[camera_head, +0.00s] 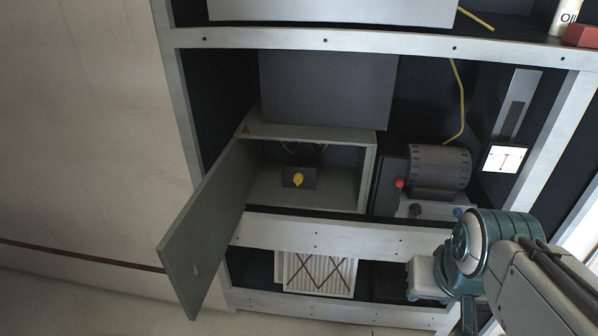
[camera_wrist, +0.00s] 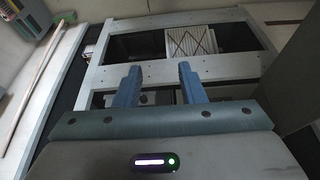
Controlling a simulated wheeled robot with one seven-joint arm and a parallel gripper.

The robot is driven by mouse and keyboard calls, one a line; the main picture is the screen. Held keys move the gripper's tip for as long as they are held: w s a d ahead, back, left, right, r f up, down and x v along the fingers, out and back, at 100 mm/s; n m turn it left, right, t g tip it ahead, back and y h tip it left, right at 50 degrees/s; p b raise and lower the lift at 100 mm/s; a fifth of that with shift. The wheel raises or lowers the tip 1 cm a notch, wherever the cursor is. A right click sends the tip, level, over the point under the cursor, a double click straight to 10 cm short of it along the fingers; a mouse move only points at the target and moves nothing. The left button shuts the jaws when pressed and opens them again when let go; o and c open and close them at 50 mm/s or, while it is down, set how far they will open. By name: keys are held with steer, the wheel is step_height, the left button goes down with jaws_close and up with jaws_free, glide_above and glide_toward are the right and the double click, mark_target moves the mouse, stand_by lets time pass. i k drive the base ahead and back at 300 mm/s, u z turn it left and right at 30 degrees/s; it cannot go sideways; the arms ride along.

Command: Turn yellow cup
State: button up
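The yellow cup (camera_head: 298,180) is a small, rounded yellow piece on a dark square plate (camera_head: 299,177) inside an open grey cabinet (camera_head: 367,180) in the head view. I cannot make it out in the wrist view. My gripper (camera_wrist: 162,78) shows in the wrist view with its two blue-grey fingers apart and nothing between them. In the head view my arm's end is at the lower right, well away from the yellow cup, and the fingers cannot be made out.
The cabinet door (camera_head: 209,229) hangs open to the left. A motor-like cylinder (camera_head: 440,167) and a red knob (camera_head: 399,183) stand right of the cabinet. A pale rack beam (camera_head: 320,235) runs below it, above a pleated filter (camera_head: 318,274), also in the wrist view (camera_wrist: 190,41).

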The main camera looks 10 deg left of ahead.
mark_target(298, 178)
steer(key=i, duration=1.2)
steer(key=z, duration=0.05)
